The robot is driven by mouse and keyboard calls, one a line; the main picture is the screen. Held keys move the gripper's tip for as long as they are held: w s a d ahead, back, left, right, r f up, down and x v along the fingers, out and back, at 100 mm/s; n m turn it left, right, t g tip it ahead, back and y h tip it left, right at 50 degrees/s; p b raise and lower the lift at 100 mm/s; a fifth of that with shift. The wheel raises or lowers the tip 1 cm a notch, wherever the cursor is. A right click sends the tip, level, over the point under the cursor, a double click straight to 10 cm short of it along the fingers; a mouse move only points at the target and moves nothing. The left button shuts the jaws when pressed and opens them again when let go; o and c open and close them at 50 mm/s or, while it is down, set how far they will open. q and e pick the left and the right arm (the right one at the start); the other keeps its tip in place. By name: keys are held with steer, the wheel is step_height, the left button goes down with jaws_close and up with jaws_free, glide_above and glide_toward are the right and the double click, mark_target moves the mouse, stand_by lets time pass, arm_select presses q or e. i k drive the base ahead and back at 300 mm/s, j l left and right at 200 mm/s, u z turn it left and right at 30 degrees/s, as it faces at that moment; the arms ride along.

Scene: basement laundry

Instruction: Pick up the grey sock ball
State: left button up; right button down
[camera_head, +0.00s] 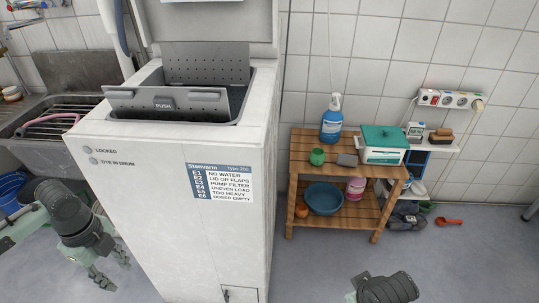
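A small grey lump (347,160) lies on the top of the wooden shelf (300,149), between a green cup-like thing and a white box with a green lid. It may be the grey sock ball, but it is too small to be sure. My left gripper (116,273) is at the lower left, in front of the washing machine's left side, far from the shelf. Its fingers are apart with nothing between them. My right gripper (384,289) shows only in part at the bottom edge, below the shelf; its fingers are mostly hidden.
The white top-loading washing machine (180,180), its lid and drum flaps open, stands between my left gripper and the shelf. The green cup-like thing (317,156), a blue spray bottle (331,122) and the green-lidded box (383,155) crowd the shelf top. Floor before the shelf is clear.

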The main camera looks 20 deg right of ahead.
mark_target(345, 160)
steer(key=k+l, duration=0.1)
steer(key=l, duration=0.2)
steer(key=k+l, duration=0.1)
steer(key=l, duration=0.25)
steer(key=k+l, duration=0.1)
steer(key=l, duration=1.3)
steer(key=i+l, duration=0.45)
steer(key=l, duration=0.25)
steer(key=i+l, duration=0.8)
steer(key=i+z, duration=0.05)
